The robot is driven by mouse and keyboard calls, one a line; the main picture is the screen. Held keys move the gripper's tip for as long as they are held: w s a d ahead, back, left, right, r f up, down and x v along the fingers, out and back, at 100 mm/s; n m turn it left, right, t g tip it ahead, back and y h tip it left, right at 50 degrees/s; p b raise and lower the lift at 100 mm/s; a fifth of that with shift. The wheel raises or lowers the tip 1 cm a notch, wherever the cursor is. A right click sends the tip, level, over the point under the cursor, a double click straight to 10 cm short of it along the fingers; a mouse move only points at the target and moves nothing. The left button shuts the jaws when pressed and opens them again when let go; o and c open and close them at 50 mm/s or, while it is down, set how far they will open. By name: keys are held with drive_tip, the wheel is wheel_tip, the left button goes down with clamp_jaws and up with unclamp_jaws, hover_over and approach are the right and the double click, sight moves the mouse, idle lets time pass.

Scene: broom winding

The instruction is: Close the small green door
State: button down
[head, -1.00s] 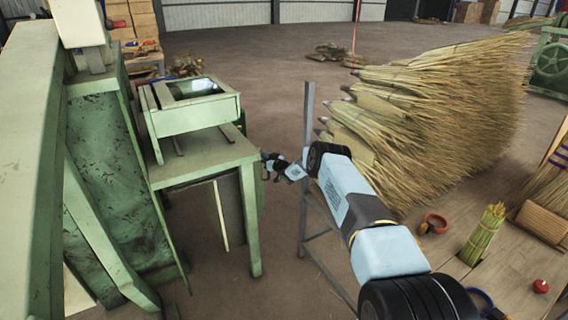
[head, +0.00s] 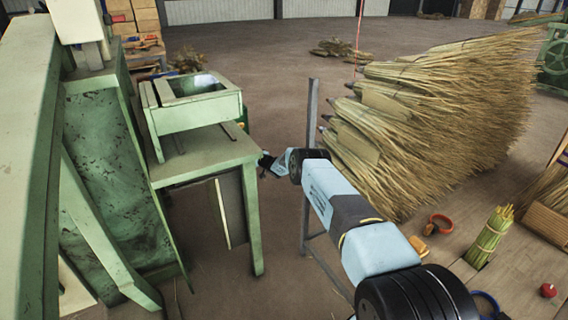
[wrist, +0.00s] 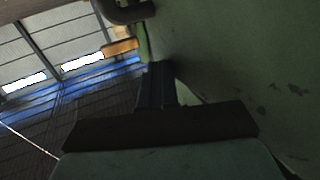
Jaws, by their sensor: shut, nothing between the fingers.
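The green machine's table (head: 205,155) stands left of centre in the head view, with an open-topped green box (head: 200,108) on it. My gripper (head: 264,163) is just right of the table's edge, small and partly hidden. In the wrist view, my gripper (wrist: 155,88) is shut and empty, its dark fingers close to a large scuffed green surface (wrist: 245,65) on the right. I cannot tell whether they touch it. I cannot tell for certain whether this surface is the small green door; the door is not clearly seen in the head view.
A grey metal post (head: 308,140) stands right beside my arm. A large pile of broom straw (head: 440,110) lies to the right. A wooden bench (head: 520,260) at the lower right holds a tied straw bundle (head: 489,236) and an orange ring. Open floor lies behind the table.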

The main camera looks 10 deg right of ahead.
drive_tip(key=shift+a, duration=1.2)
drive_tip(key=shift+s, duration=0.1)
